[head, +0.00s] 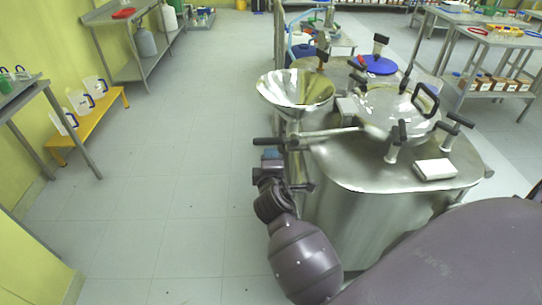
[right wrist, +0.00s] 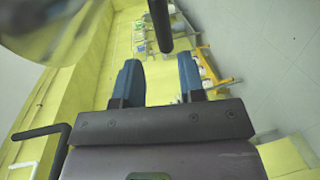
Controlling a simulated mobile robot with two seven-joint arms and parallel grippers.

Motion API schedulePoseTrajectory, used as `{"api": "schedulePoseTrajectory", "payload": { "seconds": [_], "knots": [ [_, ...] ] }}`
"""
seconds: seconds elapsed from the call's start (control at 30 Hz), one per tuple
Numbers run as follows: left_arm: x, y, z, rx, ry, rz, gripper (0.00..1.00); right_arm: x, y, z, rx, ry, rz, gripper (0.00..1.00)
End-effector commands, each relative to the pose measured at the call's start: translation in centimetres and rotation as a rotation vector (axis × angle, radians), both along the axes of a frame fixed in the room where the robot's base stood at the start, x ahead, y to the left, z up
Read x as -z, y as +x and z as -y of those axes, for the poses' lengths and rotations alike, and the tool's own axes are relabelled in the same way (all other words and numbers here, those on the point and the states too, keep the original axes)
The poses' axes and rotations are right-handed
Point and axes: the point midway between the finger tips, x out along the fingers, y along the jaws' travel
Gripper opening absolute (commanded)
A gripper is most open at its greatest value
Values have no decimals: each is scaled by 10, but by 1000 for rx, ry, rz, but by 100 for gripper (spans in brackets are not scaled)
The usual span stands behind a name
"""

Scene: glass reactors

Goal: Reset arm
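My right gripper (right wrist: 159,78) shows in the right wrist view with its two blue fingers apart and nothing between them. In the head view the purple right arm comes up from the bottom right. Its gripper (head: 271,158) is beside the left side of the steel reactor (head: 350,215), below the funnel (head: 296,90), and is partly hidden by its own wrist. I cannot tell whether it touches the reactor's black-ended handles. My left gripper is in neither view.
The reactor's black handle (head: 268,141) sticks out left, close above the gripper. A black bar (right wrist: 160,25) is near the fingertips in the wrist view. A yellow bench (head: 90,128) with clear pitchers stands at the left wall. The floor (head: 190,170) between is free.

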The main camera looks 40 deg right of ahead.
Motion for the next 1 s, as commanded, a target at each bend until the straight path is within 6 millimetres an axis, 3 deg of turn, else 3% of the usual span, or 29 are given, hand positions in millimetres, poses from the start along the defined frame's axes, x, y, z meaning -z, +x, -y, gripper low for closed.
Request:
{"api": "schedulePoseTrajectory", "payload": {
  "seconds": [0.63,0.87,1.0],
  "knots": [
    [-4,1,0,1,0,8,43,0,0,-1,4,42,31,37],
    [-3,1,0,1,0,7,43,-5,10,-27,-73,468,244,37],
    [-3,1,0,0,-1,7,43,12,-7,-44,-128,783,318,37]
  ]
}}
